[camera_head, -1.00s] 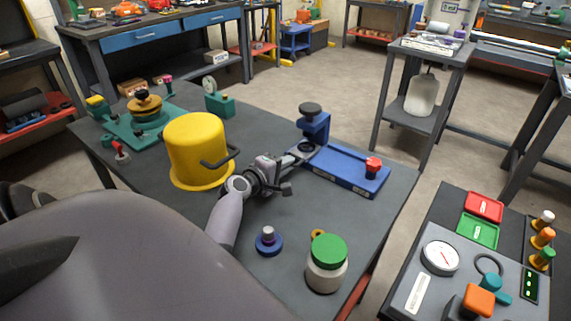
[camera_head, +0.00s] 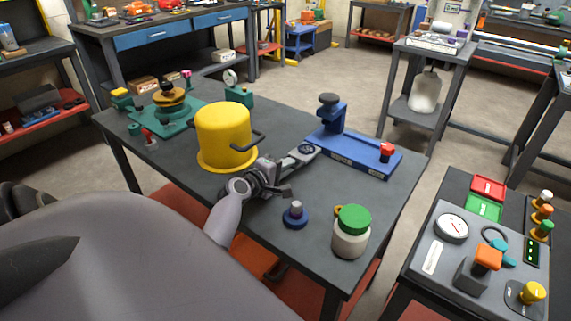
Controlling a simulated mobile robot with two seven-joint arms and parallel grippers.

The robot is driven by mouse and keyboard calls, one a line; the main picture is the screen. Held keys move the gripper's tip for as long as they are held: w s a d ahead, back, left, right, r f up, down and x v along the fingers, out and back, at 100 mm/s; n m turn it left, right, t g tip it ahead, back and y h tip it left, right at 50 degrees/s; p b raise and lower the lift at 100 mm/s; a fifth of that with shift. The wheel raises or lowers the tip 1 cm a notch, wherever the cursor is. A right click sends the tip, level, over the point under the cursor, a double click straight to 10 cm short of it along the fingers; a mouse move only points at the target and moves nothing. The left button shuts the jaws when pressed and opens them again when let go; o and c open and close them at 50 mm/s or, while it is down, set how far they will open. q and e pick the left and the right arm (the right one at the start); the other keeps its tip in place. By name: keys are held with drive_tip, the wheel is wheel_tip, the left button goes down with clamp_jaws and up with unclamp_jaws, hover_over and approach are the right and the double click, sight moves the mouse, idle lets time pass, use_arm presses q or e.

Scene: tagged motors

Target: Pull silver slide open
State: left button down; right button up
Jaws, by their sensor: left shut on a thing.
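The silver slide (camera_head: 299,157) is a light grey bar at the left end of a blue fixture (camera_head: 352,160) on the dark table. It sticks out of the fixture toward my left gripper. The fixture has a blue post with a dark knob and a red knob at its right end. My left gripper (camera_head: 278,174) is shut on the near end of the slide, low over the table; its fingers hide that end. My right gripper is not in view.
A yellow pot (camera_head: 224,135) with a dark handle stands close left of the gripper. A blue disc (camera_head: 295,215) and a green-lidded jar (camera_head: 350,232) stand near the front edge. A green fixture (camera_head: 168,122) stands at the back left. A control panel (camera_head: 470,245) is on the right.

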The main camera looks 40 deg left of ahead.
use_arm(q)
drive_tip(key=shift+w, duration=0.15)
drive_tip(key=c, duration=1.2)
unclamp_jaws()
drive_tip(key=shift+v, duration=3.6)
